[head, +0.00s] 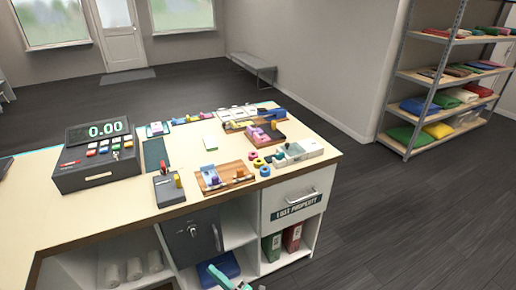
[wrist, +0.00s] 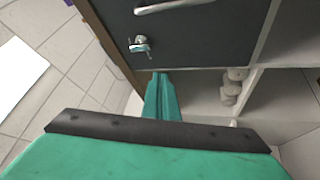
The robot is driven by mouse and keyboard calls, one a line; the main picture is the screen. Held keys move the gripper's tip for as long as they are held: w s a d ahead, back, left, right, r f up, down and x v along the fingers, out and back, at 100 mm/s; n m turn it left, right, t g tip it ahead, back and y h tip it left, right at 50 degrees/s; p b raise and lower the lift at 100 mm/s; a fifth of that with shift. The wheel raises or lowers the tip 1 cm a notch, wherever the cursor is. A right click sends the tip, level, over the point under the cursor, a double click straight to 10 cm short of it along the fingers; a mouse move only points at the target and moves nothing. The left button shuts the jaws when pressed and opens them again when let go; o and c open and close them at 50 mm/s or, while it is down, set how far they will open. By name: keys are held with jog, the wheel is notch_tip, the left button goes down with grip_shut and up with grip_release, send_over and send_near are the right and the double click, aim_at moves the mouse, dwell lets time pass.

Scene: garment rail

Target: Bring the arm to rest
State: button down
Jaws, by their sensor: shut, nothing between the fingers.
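My gripper shows in the wrist view (wrist: 160,76) as narrow teal fingers held together, with nothing between them. Beyond its tips is a dark door (wrist: 205,40) with a silver handle and a small metal lock or knob. I cannot tell whether the fingertips touch anything. In the head view, teal parts of my arm show at the bottom edge, in front of the counter's shelves. The rest of the arm is out of view there.
The counter (head: 100,210) carries a cash register (head: 97,155) and several small trays. Below it are a dark safe-like door (head: 193,235), a drawer (head: 292,200) and red and green binders (head: 291,238). Open floor (head: 420,220) lies to the right, before a shelf rack (head: 408,108).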

jog(key=s+d+r+m+t+h, duration=0.2)
jog(key=s+m+t+h, duration=0.2)
jog(key=s+m+h, duration=0.45)
jog(key=s+d+r+m+t+h, duration=0.25)
jog(key=s+m+h, duration=0.25)
jog(key=s+m, duration=0.7)
jog(key=s+d+r+m+g+h, duration=0.2)
jog(key=s+d+r, duration=0.4)
jog(key=s, duration=0.4)
jog(key=s+d+r+m+g+h, duration=0.1)
jog(key=s+d+r, duration=0.4)
jog(key=s, duration=0.6)
jog(key=shift+d+r+m+g+h, duration=0.4)
jog(key=shift+r+m+g, duration=0.25)
jog(key=shift+r+m, duration=0.2)
